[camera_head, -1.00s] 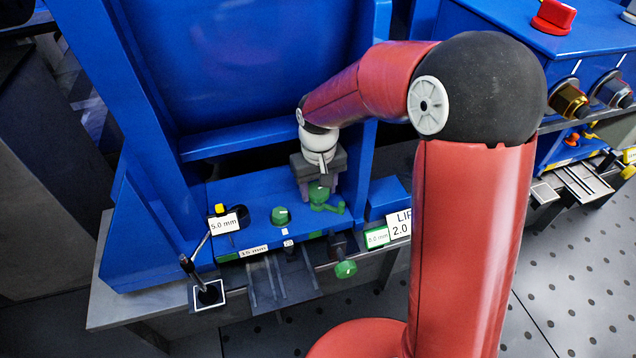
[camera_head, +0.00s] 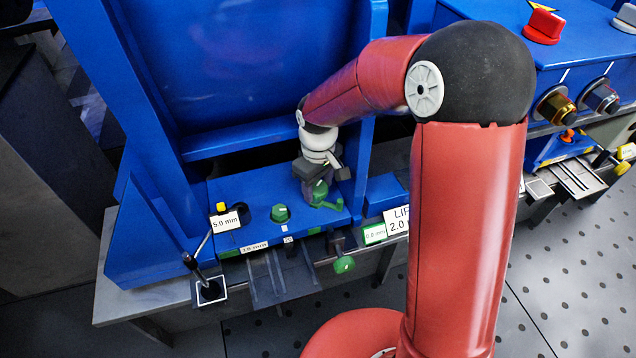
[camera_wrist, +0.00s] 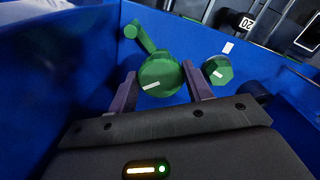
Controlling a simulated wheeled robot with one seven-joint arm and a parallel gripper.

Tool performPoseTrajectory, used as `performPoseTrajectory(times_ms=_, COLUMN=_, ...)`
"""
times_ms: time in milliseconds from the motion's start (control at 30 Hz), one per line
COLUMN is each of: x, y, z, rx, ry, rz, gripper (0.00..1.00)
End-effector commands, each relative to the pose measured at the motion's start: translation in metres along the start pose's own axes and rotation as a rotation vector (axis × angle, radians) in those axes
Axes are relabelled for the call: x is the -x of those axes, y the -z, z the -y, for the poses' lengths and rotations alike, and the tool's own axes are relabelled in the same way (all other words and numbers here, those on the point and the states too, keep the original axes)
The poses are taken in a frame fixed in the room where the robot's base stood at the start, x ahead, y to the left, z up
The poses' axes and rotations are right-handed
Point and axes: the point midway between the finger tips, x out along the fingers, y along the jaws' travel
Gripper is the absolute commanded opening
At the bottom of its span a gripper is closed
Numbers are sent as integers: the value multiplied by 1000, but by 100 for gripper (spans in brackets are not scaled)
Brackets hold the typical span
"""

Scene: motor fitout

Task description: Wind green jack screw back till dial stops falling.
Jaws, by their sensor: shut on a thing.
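My gripper (camera_wrist: 163,82) is shut on a round green knob (camera_wrist: 160,75) with a white mark, on top of the blue bench block (camera_head: 240,236). In the head view the knob (camera_head: 319,188) is partly hidden under my gripper. A green lever (camera_wrist: 143,36) lies beside it. A second green knob (camera_head: 280,213) stands to its left, and a third green knob (camera_head: 344,264) sticks out at the front. I cannot tell from labels which is the jack screw. A tag by the stand at left (camera_head: 226,222) reads 5.0 mm; a green-edged display (camera_head: 375,233) seems to read 0.0 mm.
The upright blue frame (camera_head: 250,142) rises close behind my gripper. The small stand (camera_head: 208,290) with its thin rod is at the left front. A sign (camera_head: 398,219) reading LIF and 2.0 is partly hidden by my arm. A blue panel with knobs stands at right.

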Motion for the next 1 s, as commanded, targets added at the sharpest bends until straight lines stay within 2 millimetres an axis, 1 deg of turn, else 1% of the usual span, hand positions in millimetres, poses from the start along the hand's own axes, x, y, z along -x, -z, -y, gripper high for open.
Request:
performPoseTrajectory(times_ms=200, x=1, y=1, z=0, rx=0, ry=-2, rz=-5, gripper=27)
performPoseTrajectory(times_ms=233, x=1, y=1, z=0, rx=0, ry=-2, rz=-5, gripper=52)
performPoseTrajectory(times_ms=367, x=1, y=1, z=0, rx=-1, ry=-2, rz=-4, gripper=70)
performPoseTrajectory(times_ms=400, x=1, y=1, z=0, rx=-1, ry=-1, rz=-3, gripper=72)
performPoseTrajectory(times_ms=633, x=1, y=0, z=0, rx=-1, ry=-1, rz=-2, gripper=72)
performPoseTrajectory(times_ms=733, x=6, y=1, z=0, rx=-2, ry=-2, rz=-3, gripper=72)
performPoseTrajectory(times_ms=867, x=25, y=1, z=0, rx=-2, ry=-3, rz=-5, gripper=72)
performPoseTrajectory(times_ms=1000, x=50, y=1, z=-1, rx=-1, ry=-3, rz=-5, gripper=72)
